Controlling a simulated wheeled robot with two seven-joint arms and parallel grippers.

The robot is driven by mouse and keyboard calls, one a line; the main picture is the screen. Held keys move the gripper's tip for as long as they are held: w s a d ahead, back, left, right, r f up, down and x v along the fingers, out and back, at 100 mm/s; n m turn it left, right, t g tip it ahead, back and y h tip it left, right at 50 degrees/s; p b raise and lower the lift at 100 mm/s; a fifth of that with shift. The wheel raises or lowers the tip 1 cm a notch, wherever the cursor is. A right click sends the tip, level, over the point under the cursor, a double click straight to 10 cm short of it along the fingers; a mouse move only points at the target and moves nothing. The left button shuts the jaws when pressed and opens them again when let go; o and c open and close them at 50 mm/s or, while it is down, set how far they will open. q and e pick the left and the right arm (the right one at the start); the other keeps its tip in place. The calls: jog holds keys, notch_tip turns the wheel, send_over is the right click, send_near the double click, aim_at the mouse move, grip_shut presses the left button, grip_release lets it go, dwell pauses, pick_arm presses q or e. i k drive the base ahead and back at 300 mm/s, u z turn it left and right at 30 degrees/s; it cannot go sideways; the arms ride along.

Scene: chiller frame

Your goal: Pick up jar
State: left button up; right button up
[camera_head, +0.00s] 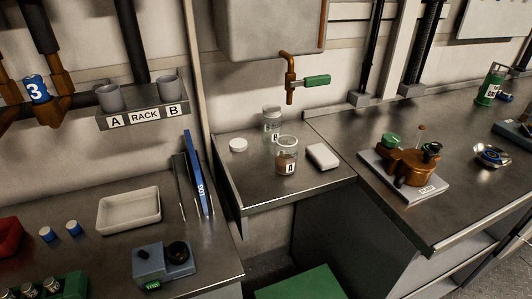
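Two glass jars stand upright on the small middle counter below a tap. The front jar (287,157) is clear, bears a label A, looks open at the top and holds something brownish low inside. The rear jar (272,121) is labelled B, has a pale top and is partly hidden behind the front jar. A round white lid-like disc (238,145) lies to their left. Neither of my grippers shows in the head view.
A white block (323,156) lies right of the front jar. A tap with a green handle (314,81) hangs above. A blue LOG binder (195,175) stands at the left counter's edge. A copper device on a plate (409,170) sits right. The middle counter's front is clear.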

aim_at(286, 147)
jog(key=k, duration=0.9)
jog(key=z, duration=1)
jog(key=i, duration=1.15)
jog(key=u, duration=0.65)
